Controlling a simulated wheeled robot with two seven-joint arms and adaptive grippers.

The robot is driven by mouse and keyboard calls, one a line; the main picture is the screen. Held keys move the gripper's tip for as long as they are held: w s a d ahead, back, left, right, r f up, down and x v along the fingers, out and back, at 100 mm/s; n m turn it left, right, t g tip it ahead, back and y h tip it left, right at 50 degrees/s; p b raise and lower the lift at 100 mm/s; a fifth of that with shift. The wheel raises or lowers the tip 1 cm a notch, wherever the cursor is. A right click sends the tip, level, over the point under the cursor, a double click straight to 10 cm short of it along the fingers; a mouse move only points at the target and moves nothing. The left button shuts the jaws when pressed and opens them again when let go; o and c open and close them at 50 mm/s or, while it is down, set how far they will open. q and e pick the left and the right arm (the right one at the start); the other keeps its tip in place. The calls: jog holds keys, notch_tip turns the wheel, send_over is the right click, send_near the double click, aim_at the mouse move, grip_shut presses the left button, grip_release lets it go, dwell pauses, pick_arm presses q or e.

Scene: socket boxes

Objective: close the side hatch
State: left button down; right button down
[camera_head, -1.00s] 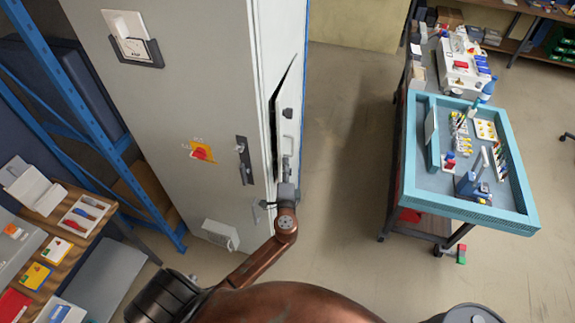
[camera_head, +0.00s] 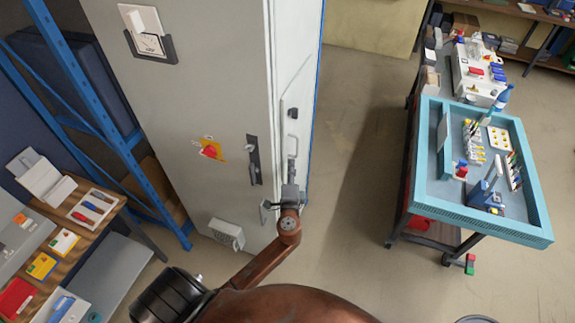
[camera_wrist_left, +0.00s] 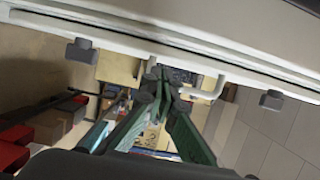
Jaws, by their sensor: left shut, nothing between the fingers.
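The side hatch (camera_head: 297,112) is a light grey panel on the right side of the tall grey cabinet (camera_head: 215,90). It lies close against the cabinet side; I cannot tell whether it is fully flush. Its pale bar handle (camera_head: 292,146) and a dark latch knob show on its face. In the left wrist view the hatch (camera_wrist_left: 140,38) crosses the top as a pale strip, with the handle (camera_wrist_left: 208,92) between two dark knobs. My left gripper (camera_head: 290,190) is at the hatch's lower end; in the wrist view its fingers (camera_wrist_left: 160,78) are shut, empty, beside the handle. My right gripper is out of view.
A teal-rimmed cart (camera_head: 480,233) with small parts stands to the right, with clear floor (camera_head: 350,150) between it and the cabinet. A blue rack (camera_head: 100,105) and a wooden workbench (camera_head: 105,220) are at the left.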

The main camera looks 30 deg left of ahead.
pick_arm(q)
jog(key=w+d+b+v, duration=0.1)
jog(key=b+v, duration=0.1)
jog(key=v, duration=0.9)
notch_tip(320, 180, down, 22)
jog(key=g+h+b, duration=0.2)
jog(key=g+h, duration=0.1)
jog(key=h, duration=0.1)
jog(key=s+f+n+g+h+b, duration=0.15)
jog(key=s+f, duration=0.25)
jog(key=f, duration=0.8)
jog(key=s+f+g+h, duration=0.1)
jog(key=s+f+g, duration=0.25)
jog(key=f, duration=0.75)
jog(key=s+f+n+g+h+b, duration=0.1)
jog(key=s+f+n+g+h, duration=0.15)
jog(key=s+f, duration=1.5)
jog(key=s+f+n+g, duration=0.1)
jog(key=s+f+n, duration=0.1)
jog(key=s, duration=0.5)
jog(key=s+a+f+n+g+b, duration=0.1)
jog(key=s+f+n, duration=0.1)
jog(key=s+f, duration=0.3)
jog(key=s+f+n+g, duration=0.1)
jog(key=s+f, duration=0.3)
jog(key=s, duration=0.6)
jog(key=shift+a+n+g+b, duration=0.25)
jog(key=shift+n+g+b, duration=0.1)
jog(key=shift+n, duration=0.15)
